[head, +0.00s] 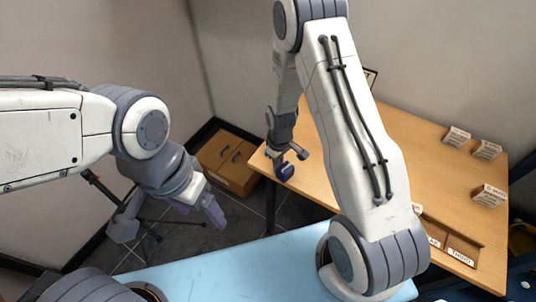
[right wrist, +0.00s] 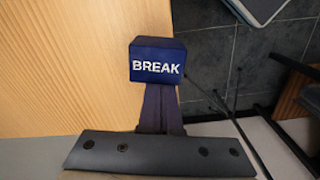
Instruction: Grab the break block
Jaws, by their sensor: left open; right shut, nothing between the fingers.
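The break block (right wrist: 157,62) is a small dark blue block with white "BREAK" lettering. In the right wrist view it sits right at the tips of my right gripper's dark fingers (right wrist: 159,98), which are together. In the head view the blue block (head: 285,172) shows at the near left edge of the wooden table, just below my right gripper (head: 290,156). The right gripper is shut with nothing held between its fingers; whether the tips touch the block is unclear. My left gripper (head: 168,218) is open and empty, over the floor left of the table.
A thin-legged dark stand is behind my left gripper. The table's middle is partly hidden by my right arm.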

